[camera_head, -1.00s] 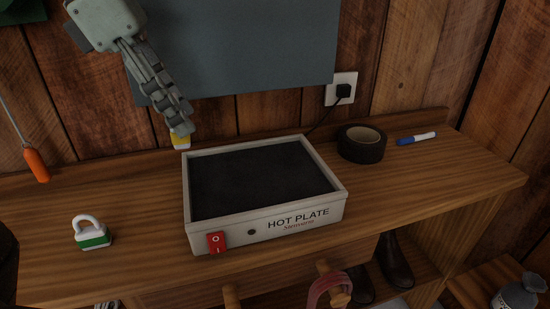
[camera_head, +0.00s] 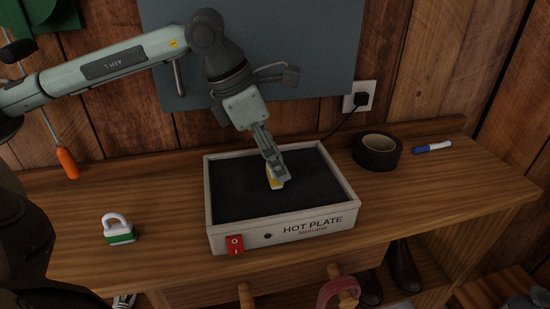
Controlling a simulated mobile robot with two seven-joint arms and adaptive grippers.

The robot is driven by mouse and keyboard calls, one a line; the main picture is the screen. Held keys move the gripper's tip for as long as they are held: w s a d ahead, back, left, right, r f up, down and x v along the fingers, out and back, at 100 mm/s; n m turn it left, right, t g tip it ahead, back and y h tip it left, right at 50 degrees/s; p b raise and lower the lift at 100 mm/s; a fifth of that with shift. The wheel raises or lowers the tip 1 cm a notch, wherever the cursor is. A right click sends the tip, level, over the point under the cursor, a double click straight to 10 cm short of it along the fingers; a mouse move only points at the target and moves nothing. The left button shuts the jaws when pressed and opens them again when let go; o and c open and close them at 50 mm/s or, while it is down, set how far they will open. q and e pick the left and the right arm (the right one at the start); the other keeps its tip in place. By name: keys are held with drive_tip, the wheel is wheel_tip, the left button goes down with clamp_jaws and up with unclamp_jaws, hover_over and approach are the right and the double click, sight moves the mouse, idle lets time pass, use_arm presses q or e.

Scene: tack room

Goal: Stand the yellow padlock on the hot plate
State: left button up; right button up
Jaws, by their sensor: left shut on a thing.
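The hot plate (camera_head: 240,243) is a pale box with a dark recessed top and a red switch at its front left, on the wooden bench. My left gripper (camera_head: 275,178) points down over the middle of the dark top and is shut on the yellow padlock (camera_head: 276,184). The fingers hide most of the padlock; its lower yellow and white part shows. It is at or just above the dark surface; I cannot tell whether it touches. My right gripper is not in view.
A white and green padlock (camera_head: 118,230) stands on the bench left of the hot plate. A roll of black tape (camera_head: 377,152) and a blue and white marker (camera_head: 432,147) lie to the right. A cord runs from behind the plate to a wall socket (camera_head: 359,96).

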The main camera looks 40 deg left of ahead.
use_arm(q)
drive_tip(key=shift+f, duration=0.25)
drive_tip(key=o, duration=1.3)
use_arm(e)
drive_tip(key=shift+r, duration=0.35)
use_arm(q)
drive_tip(key=shift+r, duration=0.15)
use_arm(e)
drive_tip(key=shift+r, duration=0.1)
use_arm(q)
drive_tip(key=p+v, duration=0.2)
drive_tip(key=v, duration=1)
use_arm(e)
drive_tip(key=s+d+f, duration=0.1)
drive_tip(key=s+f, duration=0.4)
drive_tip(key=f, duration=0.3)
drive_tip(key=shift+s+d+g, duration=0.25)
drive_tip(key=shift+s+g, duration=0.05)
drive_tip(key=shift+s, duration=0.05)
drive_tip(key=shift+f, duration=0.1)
